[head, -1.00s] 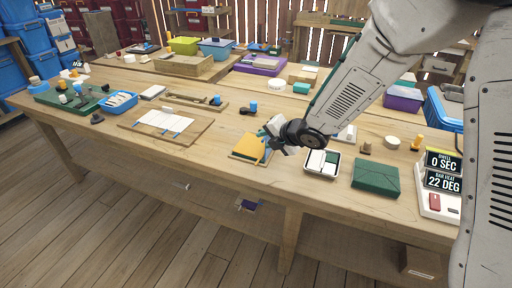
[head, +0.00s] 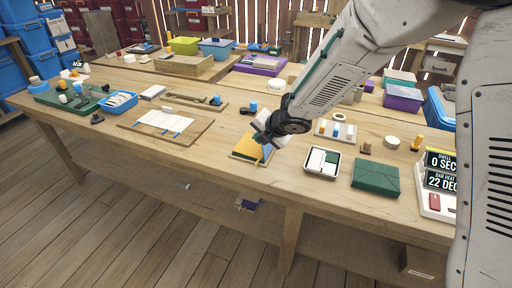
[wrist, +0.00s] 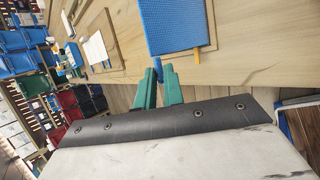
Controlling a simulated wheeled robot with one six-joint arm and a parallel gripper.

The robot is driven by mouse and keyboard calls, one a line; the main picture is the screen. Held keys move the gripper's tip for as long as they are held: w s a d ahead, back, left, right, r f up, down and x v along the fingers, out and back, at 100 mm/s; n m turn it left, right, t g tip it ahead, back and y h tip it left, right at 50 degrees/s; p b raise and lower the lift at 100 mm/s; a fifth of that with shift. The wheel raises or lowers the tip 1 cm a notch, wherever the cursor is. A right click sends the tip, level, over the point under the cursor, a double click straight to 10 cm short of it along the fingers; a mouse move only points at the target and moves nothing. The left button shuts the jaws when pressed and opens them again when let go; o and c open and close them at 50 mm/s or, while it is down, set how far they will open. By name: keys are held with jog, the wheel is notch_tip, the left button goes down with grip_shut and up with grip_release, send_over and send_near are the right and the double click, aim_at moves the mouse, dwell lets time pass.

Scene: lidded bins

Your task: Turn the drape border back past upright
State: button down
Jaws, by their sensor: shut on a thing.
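The drape (head: 249,148) shows in the head view as a small orange sheet on a board near the table's front edge, with blue at its right side. In the wrist view a blue textured sheet (wrist: 175,25) fills the top middle. A small blue tab (wrist: 158,66) stands at its lower left corner and an orange tab (wrist: 197,57) at its lower right. My gripper (wrist: 158,76) has its green fingers close together at the blue tab and is shut on it. In the head view the wrist hides the drape's far right part. The border's exact tilt is hard to tell.
A board with white sheets (head: 165,122) lies to the left. A rack with coloured blocks (head: 337,130) and a blue cylinder (head: 253,107) stand behind. Bare tabletop lies between.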

jog(key=c, duration=1.5)
grip_release()
jog(key=shift+v, duration=1.75)
jog(key=shift+s+a+r, duration=0.25)
jog(key=shift+s+r, duration=0.45)
jog(key=shift+r, duration=0.3)
jog(key=shift+s+a+r, duration=0.25)
jog(key=shift+s+r, duration=0.45)
jog(key=shift+r, duration=0.3)
